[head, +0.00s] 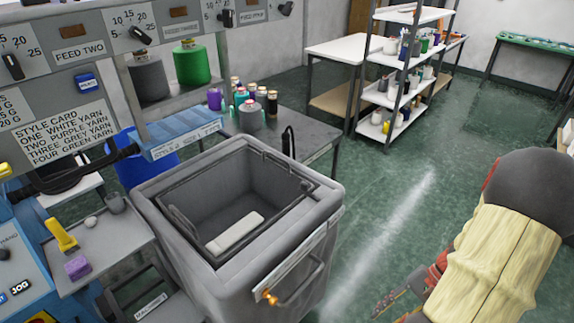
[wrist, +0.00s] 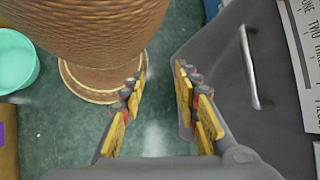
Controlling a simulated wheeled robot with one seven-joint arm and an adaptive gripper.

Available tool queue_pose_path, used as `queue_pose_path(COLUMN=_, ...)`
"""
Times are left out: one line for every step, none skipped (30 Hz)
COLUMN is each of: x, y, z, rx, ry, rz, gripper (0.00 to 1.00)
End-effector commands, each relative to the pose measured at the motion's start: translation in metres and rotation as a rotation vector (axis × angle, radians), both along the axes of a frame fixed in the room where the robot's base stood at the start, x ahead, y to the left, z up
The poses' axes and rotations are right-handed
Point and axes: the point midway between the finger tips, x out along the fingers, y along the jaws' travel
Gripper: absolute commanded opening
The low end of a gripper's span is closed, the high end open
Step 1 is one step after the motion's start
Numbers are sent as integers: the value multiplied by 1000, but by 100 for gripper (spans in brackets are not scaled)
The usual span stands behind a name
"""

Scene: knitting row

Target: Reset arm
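My arm comes in at the right of the head view, with a cream ribbed sleeve. My gripper (head: 392,300) is at the lower right there, over the green floor and to the right of the grey bin (head: 322,215). In the wrist view my gripper (wrist: 158,82) has its two yellow-padded fingers apart, with only floor seen between them. The fingers are empty. A grey surface with a metal handle (wrist: 250,68) is close beside the right finger. A brown woven, round-based thing (wrist: 85,30) is beyond the left finger.
A teal round container (wrist: 15,62) lies left in the wrist view. The bin holds a white block (head: 235,232). A grey shelf rack (head: 385,100) and a white table (head: 335,48) stand at the back. The control panel (head: 60,90) is at left. Green floor is clear between bin and rack.

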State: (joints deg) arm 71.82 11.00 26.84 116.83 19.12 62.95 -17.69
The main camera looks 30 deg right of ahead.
Motion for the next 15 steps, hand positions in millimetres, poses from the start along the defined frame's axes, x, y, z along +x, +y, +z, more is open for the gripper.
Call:
queue_pose_path(x=9, y=3, z=16, rx=-70, ry=18, rz=51, gripper=32)
queue_pose_path(x=13, y=5, z=24, rx=-110, ry=28, rz=76, gripper=32)
queue_pose_path(x=19, y=8, z=35, rx=-162, ry=39, rz=110, gripper=32)
queue_pose_path(x=23, y=11, z=43, rx=-202, ry=43, rz=137, gripper=32)
queue_pose_path(x=28, y=13, z=52, rx=-243, ry=45, rz=161, gripper=32)
queue_pose_path(x=34, y=17, z=63, rx=-294, ry=43, rz=194, gripper=32)
queue_pose_path(x=39, y=21, z=70, rx=-332, ry=37, rz=220, gripper=32)
queue_pose_path(x=43, y=24, z=79, rx=-370, ry=32, rz=245, gripper=32)
queue_pose_path(x=50, y=30, z=90, rx=-418, ry=19, rz=278, gripper=32)
queue_pose_path(x=54, y=34, z=97, rx=-454, ry=7, rz=305, gripper=32)
queue_pose_path(x=59, y=39, z=106, rx=-490, ry=-7, rz=329, gripper=32)
queue_pose_path(x=64, y=46, z=116, rx=-534, ry=-27, rz=364, gripper=32)
queue_pose_path(x=69, y=51, z=124, rx=-567, ry=-45, rz=389, gripper=32)
queue_pose_path(x=73, y=57, z=132, rx=-599, ry=-65, rz=415, gripper=32)
queue_pose_path(x=78, y=66, z=142, rx=-639, ry=-94, rz=451, gripper=32)
